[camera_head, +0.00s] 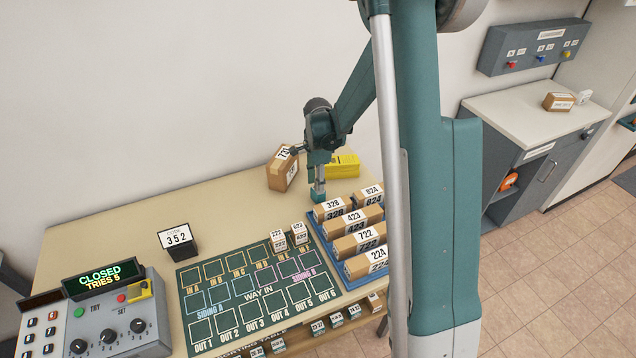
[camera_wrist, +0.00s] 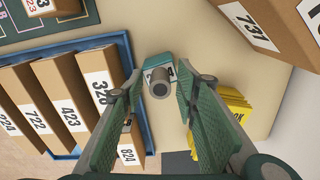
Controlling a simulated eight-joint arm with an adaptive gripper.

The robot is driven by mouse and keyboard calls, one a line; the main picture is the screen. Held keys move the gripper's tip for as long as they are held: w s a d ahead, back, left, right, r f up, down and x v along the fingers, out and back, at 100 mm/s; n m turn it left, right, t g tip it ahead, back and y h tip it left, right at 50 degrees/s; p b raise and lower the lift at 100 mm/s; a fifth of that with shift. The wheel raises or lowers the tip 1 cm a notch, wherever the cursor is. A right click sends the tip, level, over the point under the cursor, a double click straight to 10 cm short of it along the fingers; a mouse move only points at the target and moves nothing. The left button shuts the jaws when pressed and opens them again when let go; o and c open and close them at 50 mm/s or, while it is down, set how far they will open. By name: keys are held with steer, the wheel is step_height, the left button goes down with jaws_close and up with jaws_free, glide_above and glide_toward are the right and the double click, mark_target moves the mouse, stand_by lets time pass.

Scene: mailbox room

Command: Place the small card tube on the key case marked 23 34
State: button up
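The small card tube (camera_wrist: 159,89) is a short grey-brown cylinder, seen nearly end-on in the wrist view. It appears to stand upright on a teal key case (camera_wrist: 157,61) with a white label; the tube hides most of the label's number. The case also shows in the head view (camera_head: 318,197), on the table behind the box tray. My gripper (camera_wrist: 159,82) points down over the case. Its two green fingers stand apart on either side of the tube, with a gap visible on both sides. In the head view my gripper (camera_head: 319,180) is directly above the case.
A blue tray (camera_head: 311,219) of numbered cartons stands close by. A carton marked 731 (camera_head: 281,173) and a yellow block (camera_head: 343,165) are on the table behind. The sorting mat (camera_head: 238,283) and a control box (camera_head: 118,318) lie to the left.

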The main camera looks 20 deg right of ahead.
steer(key=shift+r, duration=0.2)
step_height(320, 180, up, 12)
stand_by(0.9)
stand_by(0.6)
steer(key=s+a+r+n+t, duration=0.2)
steer(key=s+a+r+n, duration=0.25)
steer(key=s+r, duration=0.25)
steer(key=s+a+r+n+t, duration=0.1)
steer(key=s+a+r+n, duration=0.2)
steer(key=s+r+n, duration=0.3)
steer(key=s+a+r+n+t, duration=0.1)
steer(key=s+n, duration=0.3)
steer(key=s, duration=0.5)
steer(key=s+a+r+n+t, duration=0.1)
steer(key=s+a+n+t, duration=0.2)
steer(key=s, duration=0.6)
steer(key=shift+s+a+r+n, duration=0.3)
steer(key=shift+a+n, duration=0.4)
steer(key=shift+n, duration=0.45)
steer(key=shift+f, duration=0.15)
